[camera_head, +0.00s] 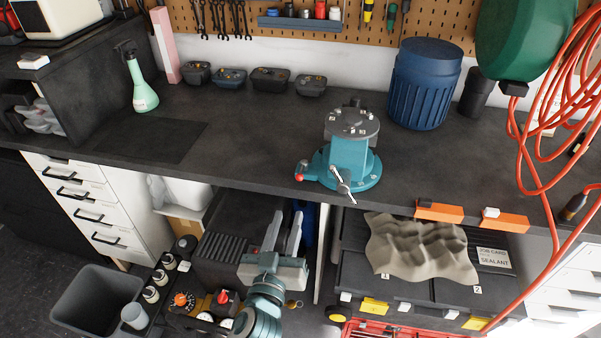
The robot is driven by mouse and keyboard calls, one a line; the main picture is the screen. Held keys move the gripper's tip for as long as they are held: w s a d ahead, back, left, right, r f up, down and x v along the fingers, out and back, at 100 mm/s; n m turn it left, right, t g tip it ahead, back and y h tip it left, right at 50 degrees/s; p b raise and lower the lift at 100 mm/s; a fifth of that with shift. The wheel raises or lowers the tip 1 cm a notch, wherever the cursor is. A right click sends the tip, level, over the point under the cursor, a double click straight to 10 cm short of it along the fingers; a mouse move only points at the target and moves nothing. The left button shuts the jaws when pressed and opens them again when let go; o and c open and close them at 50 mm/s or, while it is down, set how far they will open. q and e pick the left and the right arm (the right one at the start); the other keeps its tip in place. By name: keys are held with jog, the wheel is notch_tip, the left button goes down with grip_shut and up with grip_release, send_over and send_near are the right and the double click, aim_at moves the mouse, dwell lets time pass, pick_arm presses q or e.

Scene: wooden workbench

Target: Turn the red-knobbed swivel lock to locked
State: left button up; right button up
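A teal bench vise (347,160) stands near the front edge of the dark workbench, with a grey round top. A small red knob (301,168) sticks out at the left of its base; I take it as the swivel lock's knob. A silver handle (342,184) hangs at the vise's front. My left gripper (285,222) is below and left of the red knob in the picture, in front of the bench edge. Its two fingers are apart with nothing between them, and it touches nothing I can see. My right gripper is out of view.
A blue ribbed bin (424,84) stands behind right of the vise. A red hose (520,150) hangs at the right. Orange blocks (440,211) sit along the front edge. A crumpled tan cloth (420,248) lies below. The bench left of the vise is clear.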

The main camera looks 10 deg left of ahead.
aim_at(299, 180)
pick_arm(q)
jog(key=w+p, duration=0.2)
jog(key=w, duration=0.5)
jog(key=w+p, duration=0.2)
jog(key=w, duration=0.5)
jog(key=shift+w+a+r+p, duration=0.1)
jog(key=shift+w+a+p, duration=0.1)
jog(key=shift+w+p, duration=0.15)
jog(key=shift+w, duration=0.7)
grip_shut()
